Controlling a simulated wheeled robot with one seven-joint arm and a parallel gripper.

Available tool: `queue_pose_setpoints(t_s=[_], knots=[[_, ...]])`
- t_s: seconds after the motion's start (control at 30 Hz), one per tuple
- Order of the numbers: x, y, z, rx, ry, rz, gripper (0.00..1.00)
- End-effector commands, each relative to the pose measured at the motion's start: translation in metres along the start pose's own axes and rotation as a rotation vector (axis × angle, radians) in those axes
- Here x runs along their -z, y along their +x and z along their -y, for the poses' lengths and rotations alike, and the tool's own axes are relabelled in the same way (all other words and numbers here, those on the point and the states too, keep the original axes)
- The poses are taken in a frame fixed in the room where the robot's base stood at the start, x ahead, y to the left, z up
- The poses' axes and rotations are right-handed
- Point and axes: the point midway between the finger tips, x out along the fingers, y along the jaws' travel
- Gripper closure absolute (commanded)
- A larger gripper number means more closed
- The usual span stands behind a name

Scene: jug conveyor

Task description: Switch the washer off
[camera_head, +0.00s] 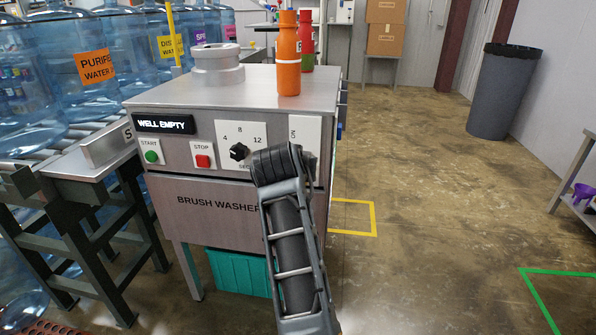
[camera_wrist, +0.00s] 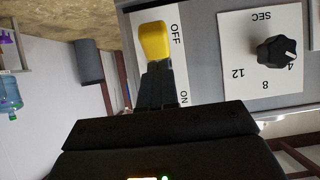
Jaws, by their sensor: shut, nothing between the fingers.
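The brush washer (camera_head: 218,195) is a grey machine with a front control panel. Its power switch (camera_wrist: 153,40) is a yellow lever on a white plate marked OFF and ON. The yellow part shows beside the word OFF in the wrist view; the ON end of the plate is partly behind my fingers. In the head view my gripper (camera_head: 283,165) covers the lever, and only the plate's ON end (camera_head: 304,130) shows. My gripper (camera_wrist: 160,68) is shut and empty, its fingertips right at the lever's edge. I cannot tell whether they touch.
Left of the plate are a black dial (camera_head: 239,152), a red STOP button (camera_head: 203,161) and a green START button (camera_head: 151,157). An orange bottle (camera_head: 288,62) stands on the washer top. Water jugs (camera_head: 90,60) line the conveyor at left.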

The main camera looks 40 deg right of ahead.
Motion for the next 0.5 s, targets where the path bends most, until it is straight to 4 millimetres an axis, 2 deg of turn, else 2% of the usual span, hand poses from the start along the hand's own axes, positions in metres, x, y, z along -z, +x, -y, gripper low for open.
queue_pose_setpoints(t_s=[0.5], knots=[[0.013,0.01,0.0,-0.001,0.0,0.003,1.0]])
